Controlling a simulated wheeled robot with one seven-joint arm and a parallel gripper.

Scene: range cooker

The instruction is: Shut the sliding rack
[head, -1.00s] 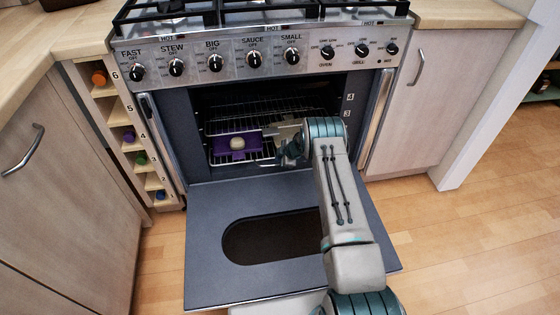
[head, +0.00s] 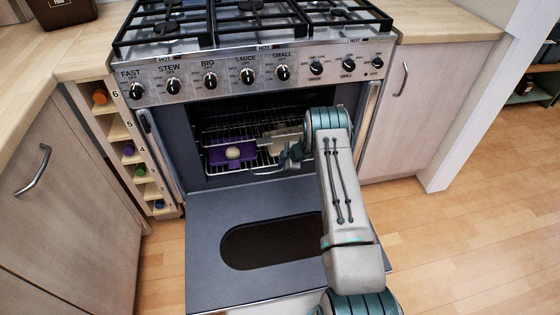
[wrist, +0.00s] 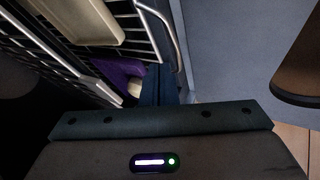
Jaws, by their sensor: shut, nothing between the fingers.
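The oven of the range cooker stands open, its door folded down flat (head: 215,275). Inside, a wire sliding rack (head: 214,168) carries a purple tray (head: 218,157) with a round pale item (head: 233,153) on it. A cream tray sits right of the purple one, partly behind my gripper; it also shows in the wrist view (wrist: 88,22). My gripper (head: 284,160) is shut and empty, at the rack's front right side. I cannot tell whether it touches the rack. In the wrist view the rack's wires (wrist: 148,12) run close by the fingers (wrist: 160,86).
Another wire rack (head: 250,130) sits above inside the oven. The knob panel (head: 210,78) and hob overhang the opening. A bottle rack (head: 130,150) stands at the left, a cupboard (head: 405,110) at the right. The floor at right is clear.

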